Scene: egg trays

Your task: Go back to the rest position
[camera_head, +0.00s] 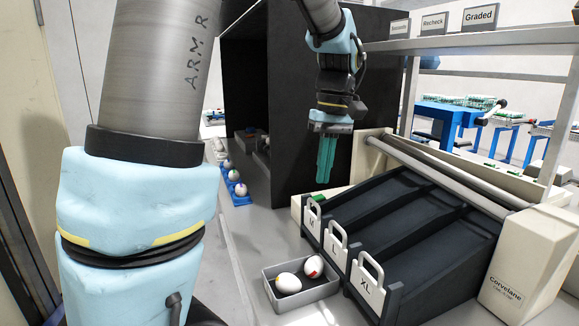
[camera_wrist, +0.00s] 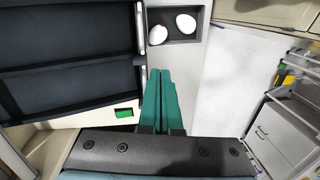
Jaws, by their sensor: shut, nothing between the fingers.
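My gripper (camera_head: 325,158) hangs in the air with its green fingers pointing down, beside the dark box and above the left end of the sorting chutes. In the wrist view its two green fingers (camera_wrist: 162,100) lie together, shut and empty. Below and in front stands a small grey tray (camera_head: 304,295) holding two white eggs. One egg (camera_head: 288,283) has a dark mark, and the other (camera_head: 313,266) has a red mark. The tray also shows in the wrist view (camera_wrist: 198,41), well away from the fingers.
Dark sloping chutes (camera_head: 425,235) with tags M, L and XL fill the right. A large dark box (camera_head: 300,110) stands behind my gripper. A blue holder (camera_head: 239,200) with several eggs lies left of the box. Graded shelf (camera_head: 470,42) is at upper right. Counter left of the tray is clear.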

